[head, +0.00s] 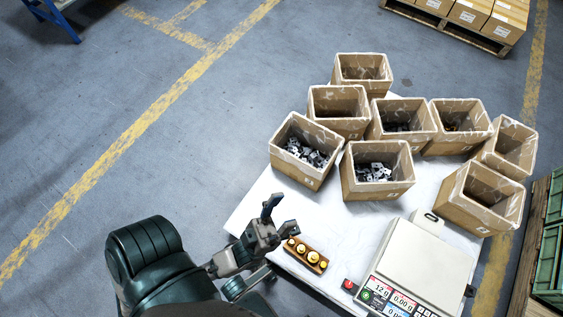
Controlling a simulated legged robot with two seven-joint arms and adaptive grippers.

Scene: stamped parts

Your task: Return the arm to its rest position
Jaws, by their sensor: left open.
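My left arm (150,262), dark green, comes in from the lower left and is bent near the table's left edge. My left gripper (279,216) is open, with its fingers apart and nothing between them. My right gripper is not in view.
Several open cardboard boxes stand on the table's far side; two nearer ones (305,150) (377,171) hold metal parts. A scale (422,268) with lit displays and a red button (349,286) are at front right. A loaded pallet (470,33) lies behind.

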